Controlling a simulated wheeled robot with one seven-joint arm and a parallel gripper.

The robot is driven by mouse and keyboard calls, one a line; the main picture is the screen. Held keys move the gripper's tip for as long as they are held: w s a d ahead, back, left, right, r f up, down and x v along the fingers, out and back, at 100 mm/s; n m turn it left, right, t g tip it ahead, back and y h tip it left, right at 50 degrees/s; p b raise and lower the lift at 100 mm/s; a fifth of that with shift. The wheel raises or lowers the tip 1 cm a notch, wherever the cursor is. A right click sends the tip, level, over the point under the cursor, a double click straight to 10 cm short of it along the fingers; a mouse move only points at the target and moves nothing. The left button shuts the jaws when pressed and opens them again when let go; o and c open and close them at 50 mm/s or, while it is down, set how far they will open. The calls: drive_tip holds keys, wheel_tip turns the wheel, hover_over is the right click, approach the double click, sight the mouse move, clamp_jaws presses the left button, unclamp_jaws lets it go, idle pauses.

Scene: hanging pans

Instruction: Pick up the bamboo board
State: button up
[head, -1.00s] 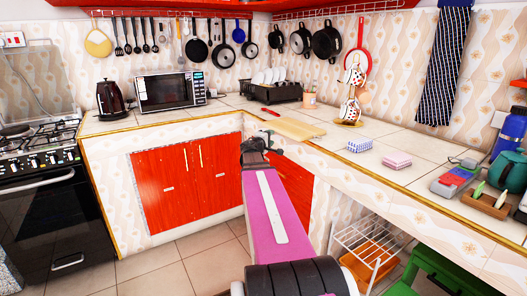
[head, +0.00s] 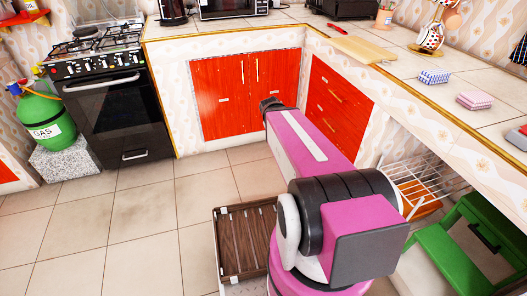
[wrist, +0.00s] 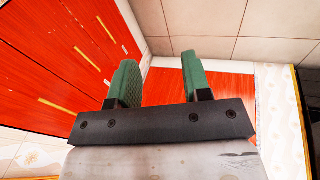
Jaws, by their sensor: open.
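The bamboo board (head: 362,49) is a pale, flat, wooden-coloured board. In the head view it lies on the tiled counter at the upper right, near the inner corner and along the front edge. My gripper (head: 268,103) shows small and dark at the end of my pink arm, in front of the red cabinet doors. It appears below counter level and to the left of the board, apart from it. In the wrist view my gripper (wrist: 160,82) has two green fingers spread apart with nothing between them. The board does not show in the wrist view.
Red cabinets (head: 228,95) stand under the counter. A green chair-like piece (head: 455,245) and a brown slatted item (head: 245,240) are low down. Floor at left is open.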

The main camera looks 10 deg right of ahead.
drive_tip(key=s+a+f+g+y, duration=0.1)
drive_tip(key=s+a+f+y, duration=0.1)
drive_tip(key=s+a, duration=0.3)
drive_tip(key=a+y, duration=0.1)
drive_tip(key=a, duration=0.1)
drive_tip(key=shift+a+f+g, duration=0.3)
drive_tip(key=shift+f, duration=0.05)
drive_tip(key=shift+o, duration=0.5)
drive_tip(key=shift+s+a+f, duration=0.1)
drive_tip(key=shift+s+a, duration=0.05)
drive_tip(key=shift+a, duration=0.25)
drive_tip(key=n+t+h, duration=0.6)
drive_tip(key=t+h, duration=0.3)
drive_tip(key=h, duration=0.6)
approach(349, 53)
drive_tip(key=d, duration=0.1)
drive_tip(key=x, duration=1.1)
drive_tip(key=shift+w+a, duration=0.25)
drive_tip(key=shift+w, duration=0.15)
clamp_jaws()
